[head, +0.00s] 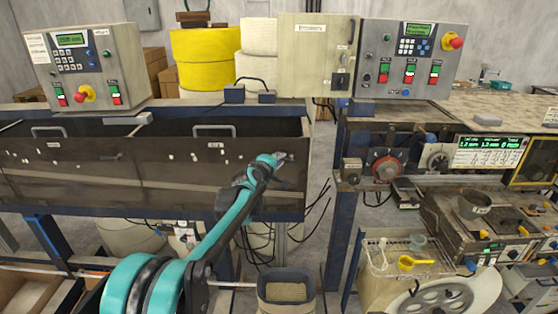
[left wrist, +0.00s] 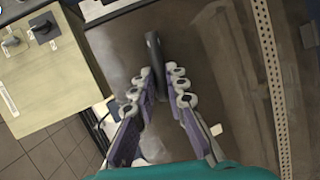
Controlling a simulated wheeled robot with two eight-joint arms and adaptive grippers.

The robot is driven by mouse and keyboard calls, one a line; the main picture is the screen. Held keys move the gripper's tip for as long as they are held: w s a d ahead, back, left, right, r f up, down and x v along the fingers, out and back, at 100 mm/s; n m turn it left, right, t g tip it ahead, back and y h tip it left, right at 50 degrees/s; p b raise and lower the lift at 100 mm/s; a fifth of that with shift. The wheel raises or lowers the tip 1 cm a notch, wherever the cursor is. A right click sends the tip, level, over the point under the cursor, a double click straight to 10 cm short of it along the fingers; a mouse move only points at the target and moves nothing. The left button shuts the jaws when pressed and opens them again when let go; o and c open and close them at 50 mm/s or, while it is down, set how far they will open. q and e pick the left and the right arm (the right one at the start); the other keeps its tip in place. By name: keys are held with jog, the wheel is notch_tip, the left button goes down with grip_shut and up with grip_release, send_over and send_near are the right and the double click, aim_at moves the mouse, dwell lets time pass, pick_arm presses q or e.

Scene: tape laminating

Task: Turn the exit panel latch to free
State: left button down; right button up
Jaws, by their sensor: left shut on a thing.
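My left gripper (head: 280,158) is at the right end of the long dark trough front (head: 100,165) in the head view. In the left wrist view my left gripper (left wrist: 160,78) has its fingers on either side of a dark upright lever (left wrist: 153,46), shut on it. This lever stands against a brown-grey panel face and looks like the exit panel latch. Its lower part is hidden between the fingers. In the head view the gripper covers most of it, so its turn angle is hard to tell. My right gripper is in neither view.
A beige panel (head: 300,60) with dark knobs stands behind and above; it shows in the left wrist view (left wrist: 40,75). Control boxes (head: 82,62) (head: 410,58) flank it. A grey bin (head: 286,279) stands below. Black cables hang right of the trough, near open floor.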

aim_at(291, 150)
pick_arm(q)
jog(key=r+m+y+p, duration=0.1)
jog(key=m, duration=0.1)
jog(key=d+r+m+y+p, duration=0.1)
jog(key=shift+d+r+m+g+y, duration=0.1)
jog(key=shift+d+m+g+y, duration=0.05)
jog(key=shift+m+g+y, duration=0.2)
jog(key=shift+d+r+m+y+p, duration=0.2)
jog(key=shift+d+m+y+p, duration=0.15)
jog(key=shift+m, duration=0.3)
jog(key=shift+d+r+m+y+p, duration=0.25)
jog(key=shift+m+y, duration=0.15)
jog(key=shift+m, duration=0.2)
jog(key=shift+d+r+m+y, duration=0.1)
jog(key=shift+d+m+y, duration=0.4)
jog(key=shift+m+y, duration=0.3)
jog(key=shift+d+m+y, duration=0.7)
jog(key=shift+m+y, duration=0.3)
jog(key=shift+m, duration=0.2)
jog(key=c, duration=1.5)
grip_release()
jog(key=shift+c, duration=0.2)
jog(key=shift+s, duration=0.1)
jog(key=v, duration=1.2)
